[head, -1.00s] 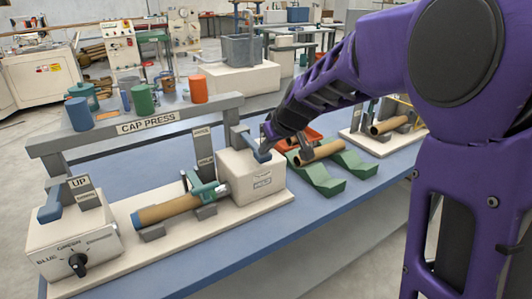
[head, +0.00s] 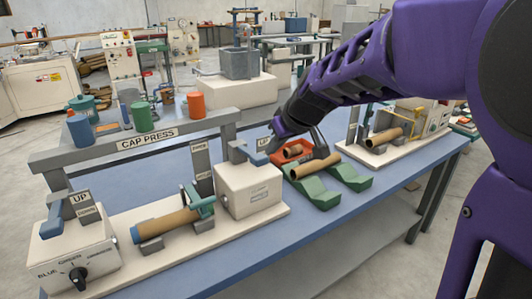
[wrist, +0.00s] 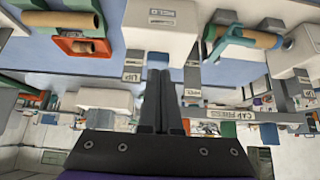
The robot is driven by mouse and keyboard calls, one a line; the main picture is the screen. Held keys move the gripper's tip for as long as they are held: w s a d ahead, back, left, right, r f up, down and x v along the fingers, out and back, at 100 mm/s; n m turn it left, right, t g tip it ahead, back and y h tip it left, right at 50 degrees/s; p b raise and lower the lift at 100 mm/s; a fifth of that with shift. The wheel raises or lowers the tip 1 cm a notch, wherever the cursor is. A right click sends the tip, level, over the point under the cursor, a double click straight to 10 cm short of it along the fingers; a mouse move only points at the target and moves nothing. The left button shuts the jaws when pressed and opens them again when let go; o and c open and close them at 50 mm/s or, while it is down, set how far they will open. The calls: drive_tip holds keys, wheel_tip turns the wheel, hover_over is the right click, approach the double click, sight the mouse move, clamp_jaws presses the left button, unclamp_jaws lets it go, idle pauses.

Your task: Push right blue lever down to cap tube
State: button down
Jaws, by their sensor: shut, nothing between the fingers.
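The cap press has a grey crossbar with a CAP PRESS sign (head: 148,139) and a white box at each end. The right blue lever (head: 254,156) sits on top of the right white box (head: 249,190). A brown tube (head: 166,224) with a blue left end lies in grey cradles between the boxes, with a green clamp (head: 202,203) at its right end. My gripper (head: 274,148) is beside the right lever's free end; contact cannot be told. In the wrist view, upside down, my gripper (wrist: 160,78) is shut and empty, pointing toward the white box (wrist: 160,27).
A left blue lever (head: 50,216) and a selector knob (head: 78,277) are on the left box. Right of the press are a red tray (head: 290,153), green cradles (head: 318,190) bearing another tube (head: 314,167), and a second station. The blue table's front strip is clear.

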drive_tip(key=shift+s+d+f+v, duration=0.1)
drive_tip(key=shift+s+f+v, duration=0.05)
drive_tip(key=shift+v, duration=0.9)
drive_tip(key=shift+s+d+f+v, duration=0.1)
drive_tip(key=shift+d+v, duration=0.05)
drive_tip(key=shift+v, duration=0.9)
